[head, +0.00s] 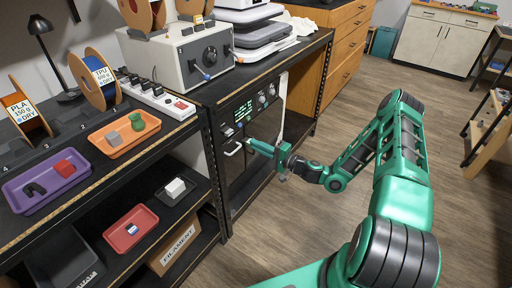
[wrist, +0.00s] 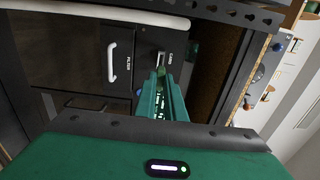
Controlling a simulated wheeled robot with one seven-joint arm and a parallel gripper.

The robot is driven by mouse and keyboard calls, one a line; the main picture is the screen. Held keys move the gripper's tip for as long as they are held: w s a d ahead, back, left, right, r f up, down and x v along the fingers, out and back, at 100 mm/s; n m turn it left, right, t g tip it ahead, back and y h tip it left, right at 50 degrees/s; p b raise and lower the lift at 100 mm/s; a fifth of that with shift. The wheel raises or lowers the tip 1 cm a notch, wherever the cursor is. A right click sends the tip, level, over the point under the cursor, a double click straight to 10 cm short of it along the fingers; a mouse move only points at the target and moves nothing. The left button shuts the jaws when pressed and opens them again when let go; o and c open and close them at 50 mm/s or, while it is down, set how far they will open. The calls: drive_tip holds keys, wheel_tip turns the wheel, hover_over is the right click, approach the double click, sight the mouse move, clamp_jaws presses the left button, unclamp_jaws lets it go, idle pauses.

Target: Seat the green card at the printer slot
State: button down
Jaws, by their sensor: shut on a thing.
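My gripper (head: 250,143) reaches level to the black front panel of the printer (head: 236,166). In the wrist view my green fingers (wrist: 161,80) are shut on a thin green piece, the green card (wrist: 161,72), mostly hidden between them. The pale slot (wrist: 162,58) beside the "CARD" label lies straight ahead of the fingertips. The card's front edge is close to the slot; I cannot tell whether it touches or has entered. In the head view the gripper hides the card and slot.
A dark shelf post (head: 323,88) stands to the right. Trays with small parts, such as the orange tray (head: 104,146), fill the left shelves. The wooden floor (head: 300,225) is clear.

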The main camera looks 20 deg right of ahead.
drive_tip(key=shift+s, duration=0.1)
drive_tip(key=shift+x, duration=2.9)
drive_tip(key=shift+x, duration=1.45)
drive_tip(key=c, duration=1.8)
unclamp_jaws()
drive_tip(key=shift+o, duration=0.2)
drive_tip(key=shift+s, duration=0.1)
approach(247, 141)
drive_tip(key=w, duration=0.1)
drive_tip(key=w+a, duration=0.1)
drive_tip(key=shift+w+a+f, duration=0.2)
drive_tip(key=shift+w+f, duration=0.15)
drive_tip(key=shift+w, duration=0.05)
